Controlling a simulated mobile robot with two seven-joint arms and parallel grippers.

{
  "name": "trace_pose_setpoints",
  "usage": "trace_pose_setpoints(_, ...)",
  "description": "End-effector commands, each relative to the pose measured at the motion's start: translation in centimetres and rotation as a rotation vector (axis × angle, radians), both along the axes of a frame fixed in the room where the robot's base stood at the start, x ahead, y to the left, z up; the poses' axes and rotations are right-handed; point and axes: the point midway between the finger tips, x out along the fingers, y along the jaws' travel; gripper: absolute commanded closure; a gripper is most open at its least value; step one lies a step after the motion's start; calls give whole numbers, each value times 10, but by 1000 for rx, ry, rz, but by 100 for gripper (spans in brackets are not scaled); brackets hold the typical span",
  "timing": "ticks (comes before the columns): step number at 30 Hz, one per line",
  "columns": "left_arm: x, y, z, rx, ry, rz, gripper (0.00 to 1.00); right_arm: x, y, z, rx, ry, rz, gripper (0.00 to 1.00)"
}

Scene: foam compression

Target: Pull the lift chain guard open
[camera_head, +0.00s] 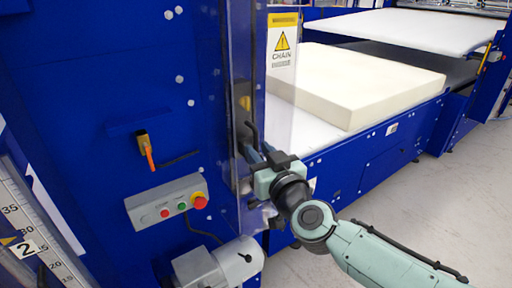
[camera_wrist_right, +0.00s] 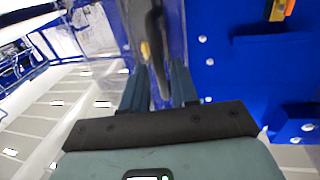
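The lift chain guard (camera_head: 274,100) is a clear upright panel with a yellow warning label (camera_head: 282,45) marked CHAIN, on the blue machine column. It looks closed. A dark upright handle (camera_head: 247,128) is on its left part; it also shows in the right wrist view (camera_wrist_right: 150,35). My right gripper (camera_head: 254,150) is at the handle's lower end. In the right wrist view its two blue-grey fingers (camera_wrist_right: 158,80) are apart, with the handle's lower end in line with the gap. I cannot tell whether they touch it. My left gripper is not in view.
A grey control box (camera_head: 167,201) with red and green buttons sits left of my gripper, above a grey motor housing (camera_head: 218,264). An orange-handled part (camera_head: 147,150) is on the column. A cream foam block (camera_head: 355,83) lies on the bed at right. Open floor is at the lower right.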

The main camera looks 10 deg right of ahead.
Motion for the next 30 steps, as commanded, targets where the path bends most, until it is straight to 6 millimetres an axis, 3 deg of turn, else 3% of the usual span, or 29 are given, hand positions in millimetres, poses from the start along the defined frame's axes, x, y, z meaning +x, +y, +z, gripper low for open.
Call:
trace_pose_setpoints(6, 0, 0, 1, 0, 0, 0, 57, 22, 3, 0, 1, 0, 0, 71)
trace_pose_setpoints(16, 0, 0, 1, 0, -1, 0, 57, 25, 4, 0, 0, 0, 0, 71)
trace_pose_setpoints(17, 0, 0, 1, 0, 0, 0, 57, 25, 4, 0, 0, 0, 0, 78)
trace_pose_setpoints(19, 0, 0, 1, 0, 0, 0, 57, 25, 4, 0, 0, 0, 0, 100)
trace_pose_setpoints(30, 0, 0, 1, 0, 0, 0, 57, 23, 4, 0, -1, 0, 4, 100)
